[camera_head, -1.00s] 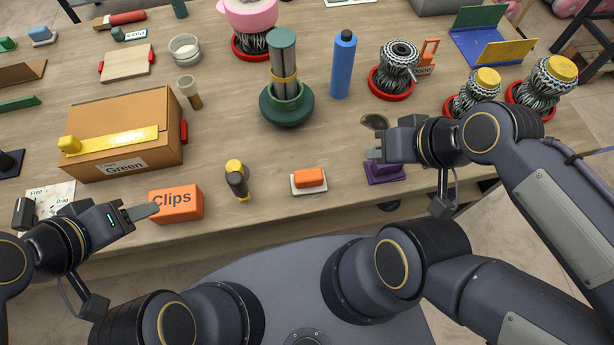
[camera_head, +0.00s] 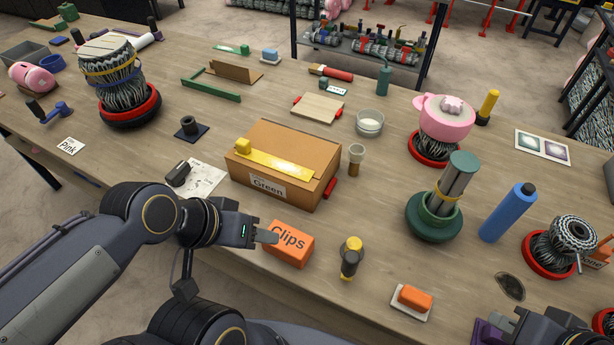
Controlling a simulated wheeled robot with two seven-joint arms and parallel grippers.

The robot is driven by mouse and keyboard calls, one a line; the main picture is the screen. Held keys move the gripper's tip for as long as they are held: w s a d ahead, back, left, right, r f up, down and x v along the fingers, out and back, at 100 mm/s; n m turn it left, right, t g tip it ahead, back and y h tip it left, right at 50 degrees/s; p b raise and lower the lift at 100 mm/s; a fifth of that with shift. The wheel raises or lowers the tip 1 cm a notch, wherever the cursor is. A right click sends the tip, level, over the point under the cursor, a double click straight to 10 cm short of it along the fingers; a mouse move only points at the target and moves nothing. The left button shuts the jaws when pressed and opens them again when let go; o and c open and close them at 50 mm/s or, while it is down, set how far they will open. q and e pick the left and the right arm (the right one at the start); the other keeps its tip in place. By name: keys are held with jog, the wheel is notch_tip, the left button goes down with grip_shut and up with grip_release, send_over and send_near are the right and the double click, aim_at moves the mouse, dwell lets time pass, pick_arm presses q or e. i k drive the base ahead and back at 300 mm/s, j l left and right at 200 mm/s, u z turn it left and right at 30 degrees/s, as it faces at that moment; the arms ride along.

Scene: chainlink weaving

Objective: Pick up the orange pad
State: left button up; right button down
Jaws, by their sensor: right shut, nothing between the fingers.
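The orange pad (camera_head: 414,298) is a small rounded block lying on a white plate (camera_head: 398,309) near the table's front edge. No gripper touches it. My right gripper (camera_head: 508,322) is at the bottom right, to the right of the pad by the purple stand (camera_head: 486,333). It is shut and empty, and most of its arm is cut off by the frame. My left gripper (camera_head: 264,236) is at the left side of the orange Clips box (camera_head: 289,244), well left of the pad. Its finger gap does not show clearly.
A black and yellow tool (camera_head: 351,258) stands between the Clips box and the pad. A cardboard box (camera_head: 285,165) marked Green, a green holder (camera_head: 434,217) and a blue bottle (camera_head: 508,212) stand behind. The table (camera_head: 400,255) is clear just behind the pad.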

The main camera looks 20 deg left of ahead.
aim_at(412, 302)
jog(key=k+u, duration=0.1)
jog(key=k, duration=0.55)
jog(key=l+u, duration=0.15)
jog(key=u, duration=0.35)
jog(key=l+u, duration=0.1)
jog(key=u, duration=0.4)
jog(key=k+l+u, duration=0.1)
jog(key=u, duration=0.4)
jog(key=k+l, duration=0.1)
jog(key=l, duration=0.3)
jog(key=k+l, duration=0.1)
jog(key=l, duration=0.35)
jog(key=k+l, duration=0.1)
jog(key=l, duration=0.3)
